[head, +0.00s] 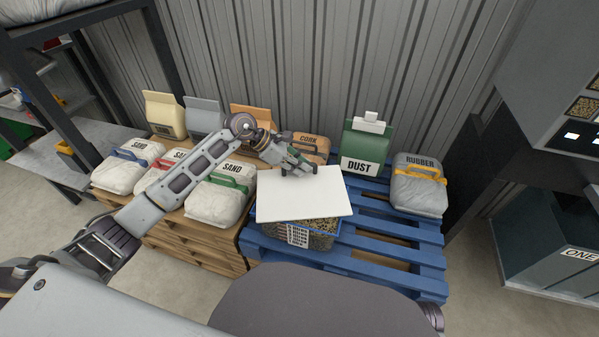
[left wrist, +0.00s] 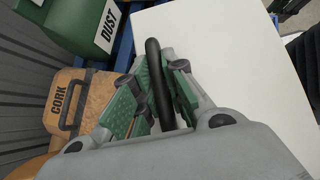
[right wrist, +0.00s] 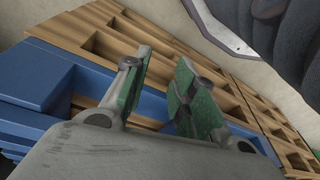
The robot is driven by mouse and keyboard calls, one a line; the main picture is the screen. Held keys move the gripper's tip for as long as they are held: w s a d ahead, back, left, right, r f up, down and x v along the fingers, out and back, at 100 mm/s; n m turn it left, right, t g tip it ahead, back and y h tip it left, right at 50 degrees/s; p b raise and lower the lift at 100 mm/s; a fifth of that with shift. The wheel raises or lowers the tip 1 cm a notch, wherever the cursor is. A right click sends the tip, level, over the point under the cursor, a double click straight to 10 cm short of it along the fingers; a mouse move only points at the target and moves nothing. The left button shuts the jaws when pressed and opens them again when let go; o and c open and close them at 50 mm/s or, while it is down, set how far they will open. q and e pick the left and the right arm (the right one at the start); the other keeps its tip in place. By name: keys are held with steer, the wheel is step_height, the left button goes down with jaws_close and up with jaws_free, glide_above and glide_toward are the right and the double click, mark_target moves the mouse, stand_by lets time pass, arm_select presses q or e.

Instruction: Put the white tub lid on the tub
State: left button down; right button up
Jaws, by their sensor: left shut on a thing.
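The white tub lid (head: 305,198) is a flat white panel with a dark handle (left wrist: 153,75). My left gripper (head: 298,170) is shut on that handle at the lid's back edge. The lid also fills much of the left wrist view (left wrist: 235,50). The tub (head: 312,240) has a blue rim, a label in front and speckled granules inside, and stands on the blue pallet. The lid is over the tub, hiding most of its opening; granules show below the lid's front edge. My right gripper (right wrist: 160,85) is open and empty in the right wrist view, above the pallets.
A green DUST bag (head: 366,145), a grey RUBBER bag (head: 418,190) and a CORK bag (head: 312,145) stand around the tub. Several SAND bags (head: 215,200) sit on the wooden pallet (head: 195,240) at left. The blue pallet's (head: 390,255) right front is bare.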

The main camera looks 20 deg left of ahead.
arm_select(q)
step_height(320, 180, down, 2)
steer(key=shift+f, duration=0.5)
steer(key=c, duration=1.5)
jaws_free()
steer(key=shift+o, duration=0.2)
arm_select(e)
steer(key=shift+w+a+r, duration=0.1)
steer(key=shift+w+r, duration=0.1)
steer(key=shift+r, duration=0.35)
arm_select(q)
steer(key=shift+a+r, duration=0.1)
arm_select(e)
steer(key=shift+w, duration=0.1)
